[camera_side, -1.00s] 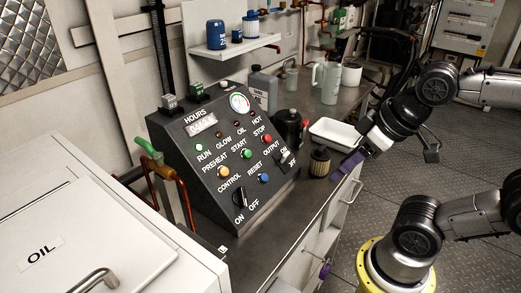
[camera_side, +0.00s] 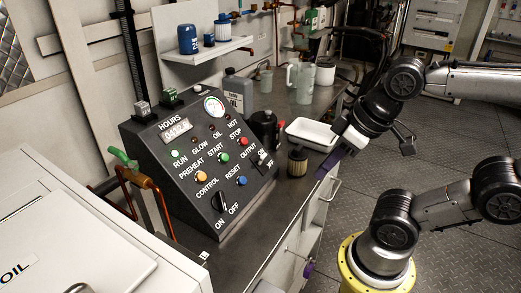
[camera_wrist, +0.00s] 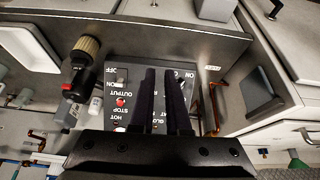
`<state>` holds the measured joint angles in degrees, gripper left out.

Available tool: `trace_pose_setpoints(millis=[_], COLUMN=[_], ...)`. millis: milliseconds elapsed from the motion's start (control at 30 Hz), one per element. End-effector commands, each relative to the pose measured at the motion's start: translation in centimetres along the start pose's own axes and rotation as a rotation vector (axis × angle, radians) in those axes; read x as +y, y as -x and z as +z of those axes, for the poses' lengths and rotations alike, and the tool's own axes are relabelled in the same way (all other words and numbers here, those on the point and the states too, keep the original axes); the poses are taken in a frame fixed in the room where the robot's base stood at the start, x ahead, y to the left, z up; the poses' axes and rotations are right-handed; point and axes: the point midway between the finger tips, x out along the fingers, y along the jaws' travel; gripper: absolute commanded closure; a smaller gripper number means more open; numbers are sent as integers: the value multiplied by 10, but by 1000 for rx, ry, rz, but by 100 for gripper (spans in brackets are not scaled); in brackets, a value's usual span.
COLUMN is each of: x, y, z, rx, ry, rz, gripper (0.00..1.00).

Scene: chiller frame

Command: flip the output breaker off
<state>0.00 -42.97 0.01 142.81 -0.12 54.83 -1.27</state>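The output breaker (camera_side: 261,161) is a small toggle with ON and OFF marks at the right edge of the black sloped control panel (camera_side: 207,210). Its position is too small to read. In the wrist view the breaker (camera_wrist: 121,76) is left of my fingers, by the upside-down OUTPUT label. My gripper (camera_side: 327,168) has purple fingers and hangs to the right of the panel, apart from it, near the counter's front edge. In the wrist view my gripper (camera_wrist: 161,72) shows a narrow gap between its two fingers, with nothing held.
A brown ribbed filter (camera_side: 297,163) stands between the panel and my gripper. A white tray (camera_side: 311,133), a black canister (camera_side: 264,128) and a grey jug (camera_side: 302,82) are behind it. The dark control knob (camera_side: 219,200) is lower on the panel. The counter front is clear.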

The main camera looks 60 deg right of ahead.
Motion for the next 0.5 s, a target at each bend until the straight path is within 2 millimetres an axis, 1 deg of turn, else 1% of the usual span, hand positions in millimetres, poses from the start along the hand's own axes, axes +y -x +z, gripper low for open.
trace_pose_setpoints(millis=[33,67,167,300,400,500], x=[1,1,4,11,16,22], y=[10,16,35,55,63,66], z=[-4,-8,-25,-59,-83,-107], rx=[-5,-8,-56,-148,-217,-283], ry=[13,22,47,70,77,82], rz=[3,4,11,22,28,31], gripper=[97,100,100,100,100,100])
